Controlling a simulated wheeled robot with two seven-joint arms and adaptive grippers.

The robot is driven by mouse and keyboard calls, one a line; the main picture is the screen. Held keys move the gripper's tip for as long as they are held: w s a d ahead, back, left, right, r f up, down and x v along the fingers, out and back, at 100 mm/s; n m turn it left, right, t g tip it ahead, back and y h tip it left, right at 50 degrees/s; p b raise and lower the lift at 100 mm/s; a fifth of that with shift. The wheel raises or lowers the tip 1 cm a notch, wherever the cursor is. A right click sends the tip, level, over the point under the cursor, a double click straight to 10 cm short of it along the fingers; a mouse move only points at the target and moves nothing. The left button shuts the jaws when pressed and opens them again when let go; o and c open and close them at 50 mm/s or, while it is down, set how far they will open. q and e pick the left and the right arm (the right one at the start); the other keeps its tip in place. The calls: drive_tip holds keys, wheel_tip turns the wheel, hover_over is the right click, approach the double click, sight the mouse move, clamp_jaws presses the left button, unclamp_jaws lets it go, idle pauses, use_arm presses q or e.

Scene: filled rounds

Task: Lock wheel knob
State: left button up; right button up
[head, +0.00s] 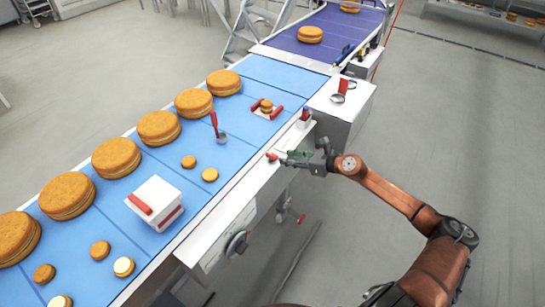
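A dark round hand wheel (237,243) sits on the white side panel of the conveyor, low in the head view. A small red knob (301,218) shows beneath the conveyor, right of the wheel. I cannot tell which of these is the lockable part. My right gripper (282,157) reaches in from the right over the conveyor's near edge, well above the wheel in the picture. A small red piece (271,156) is at its tip; I cannot tell whether they touch. The fingers are too small to show open or shut. My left gripper is out of view.
The blue conveyor (258,72) carries several large round filled cakes (158,128) and small rounds (210,174). Grey floor (450,130) lies open at right.

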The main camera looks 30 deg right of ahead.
sight(274, 154)
drive_tip(key=x, duration=0.7)
drive_tip(key=shift+w+a+b, duration=0.35)
drive_tip(key=shift+a, duration=0.05)
drive_tip(key=shift+c, duration=0.7)
clamp_jaws()
